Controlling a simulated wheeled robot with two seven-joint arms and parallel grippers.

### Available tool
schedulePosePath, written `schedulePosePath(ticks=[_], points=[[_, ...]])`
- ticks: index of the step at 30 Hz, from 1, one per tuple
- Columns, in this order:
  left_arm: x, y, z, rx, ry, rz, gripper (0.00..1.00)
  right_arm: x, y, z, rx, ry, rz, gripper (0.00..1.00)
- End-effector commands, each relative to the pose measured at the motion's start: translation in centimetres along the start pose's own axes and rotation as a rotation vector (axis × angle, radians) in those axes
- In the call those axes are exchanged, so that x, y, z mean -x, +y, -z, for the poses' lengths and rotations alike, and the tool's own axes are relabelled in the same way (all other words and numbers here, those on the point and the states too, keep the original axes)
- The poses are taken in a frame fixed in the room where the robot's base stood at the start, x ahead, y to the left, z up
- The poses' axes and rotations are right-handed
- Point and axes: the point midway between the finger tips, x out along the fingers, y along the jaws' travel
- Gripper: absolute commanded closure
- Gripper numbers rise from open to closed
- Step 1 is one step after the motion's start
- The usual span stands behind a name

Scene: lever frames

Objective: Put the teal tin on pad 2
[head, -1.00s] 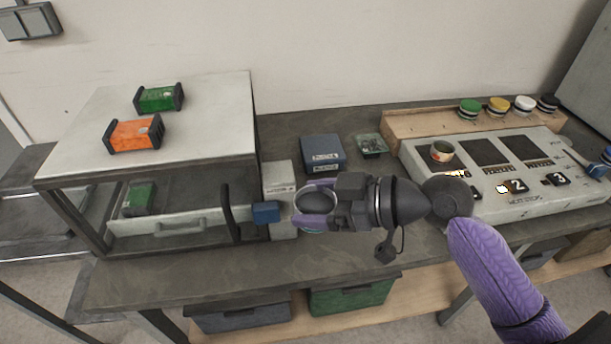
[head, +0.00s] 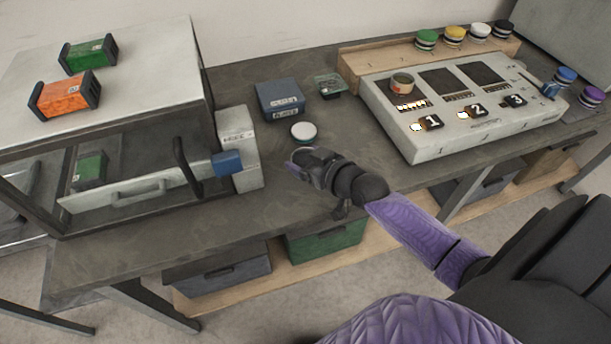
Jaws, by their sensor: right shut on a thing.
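My right gripper (head: 297,158) is shut at the front part of the bench, just in front of a white-lidded jar. The teal tin is between its fingers, but the hand hides nearly all of it now. Pad 2 (head: 443,83) is the middle dark square on the grey console (head: 400,134), behind the label 2. It is bare. The gripper is well to the left of the console. My left gripper is not in view.
Pad 3 (head: 483,76) is bare. The white-lidded jar (head: 303,131) and a blue box (head: 279,99) stand near my gripper. A wooden rack (head: 365,57) with several lidded jars lies behind the console.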

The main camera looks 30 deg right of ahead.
Motion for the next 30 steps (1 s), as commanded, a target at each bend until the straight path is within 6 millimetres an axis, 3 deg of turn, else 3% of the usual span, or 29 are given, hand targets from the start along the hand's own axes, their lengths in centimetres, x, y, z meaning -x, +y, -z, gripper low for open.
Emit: schedulePosePath(ticks=[3,6,19,20,21,22,30], points=[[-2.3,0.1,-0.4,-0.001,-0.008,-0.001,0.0,-1.1,0.0,-3.3,0.0,-0.005,0.0,0.82],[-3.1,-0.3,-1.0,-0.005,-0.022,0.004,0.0,-1.7,0.1,-4.7,0.003,-0.002,0.0,0.82],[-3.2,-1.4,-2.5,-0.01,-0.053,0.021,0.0,-1.9,0.0,-5.2,0.001,0.001,0.0,0.82],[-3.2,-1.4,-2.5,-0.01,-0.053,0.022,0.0,-1.9,0.0,-5.2,0.001,0.0,0.0,0.15],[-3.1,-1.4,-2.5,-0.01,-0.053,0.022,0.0,-1.9,0.0,-5.2,0.001,0.0,0.0,0.06],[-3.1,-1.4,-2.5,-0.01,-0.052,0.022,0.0,-1.9,0.0,-5.1,0.001,0.0,0.0,0.0],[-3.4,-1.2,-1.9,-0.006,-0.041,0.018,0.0,-1.9,0.0,-5.2,0.0,0.0,-0.001,0.0]])
